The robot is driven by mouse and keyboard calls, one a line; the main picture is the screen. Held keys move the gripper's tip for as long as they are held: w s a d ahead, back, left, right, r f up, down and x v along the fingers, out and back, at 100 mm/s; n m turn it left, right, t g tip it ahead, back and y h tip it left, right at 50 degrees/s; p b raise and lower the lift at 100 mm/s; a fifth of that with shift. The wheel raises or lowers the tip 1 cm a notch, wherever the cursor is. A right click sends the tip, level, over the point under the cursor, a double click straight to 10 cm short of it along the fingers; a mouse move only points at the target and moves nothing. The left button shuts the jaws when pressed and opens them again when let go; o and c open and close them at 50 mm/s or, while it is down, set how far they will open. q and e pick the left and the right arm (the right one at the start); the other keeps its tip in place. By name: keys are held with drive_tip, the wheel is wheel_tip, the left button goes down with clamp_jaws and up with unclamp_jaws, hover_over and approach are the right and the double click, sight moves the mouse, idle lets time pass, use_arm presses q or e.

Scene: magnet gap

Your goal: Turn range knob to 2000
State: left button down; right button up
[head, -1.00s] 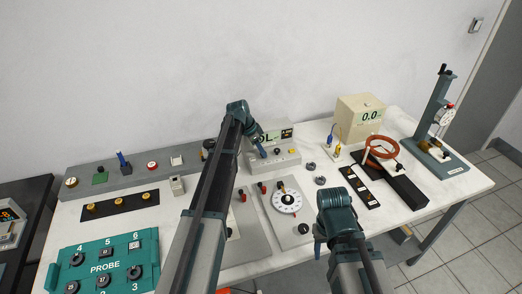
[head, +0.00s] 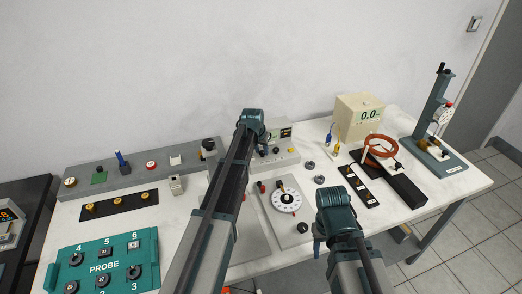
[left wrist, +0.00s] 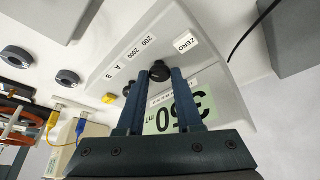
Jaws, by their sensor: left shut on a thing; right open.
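The meter (head: 289,158) is a pale box with a lit display, at the back middle of the table. In the left wrist view, its sloped face (left wrist: 190,65) carries a black knob (left wrist: 160,70), printed range numbers near it and a white ZERO label. My left gripper (head: 262,147) is at the meter front. In the left wrist view, my left gripper (left wrist: 157,78) has its fingertips on both sides of the black knob and is shut on it. The knob's pointer is too small to read. My right gripper (head: 318,245) is open and empty, low over the front of the table.
A white dial panel (head: 286,202) lies in front of the meter. A teal probe box (head: 105,262) is at front left. An orange coil (head: 381,146), a cream readout box (head: 360,117) and a press stand (head: 440,125) are to the right. A second black knob (left wrist: 127,90) is beside the held one.

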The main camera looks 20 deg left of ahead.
use_arm(q)
drive_tip(key=shift+d+n+y, duration=0.1)
drive_tip(key=shift+n+y, duration=0.2)
drive_tip(key=shift+n, duration=0.6)
drive_tip(key=c, duration=0.6)
unclamp_jaws()
drive_tip(key=p+v, duration=1.2)
drive_tip(key=v, duration=0.1)
drive_tip(key=shift+s+d+r+p, duration=0.1)
drive_tip(key=shift+d+r+p, duration=0.05)
drive_tip(key=shift+r+p, duration=0.25)
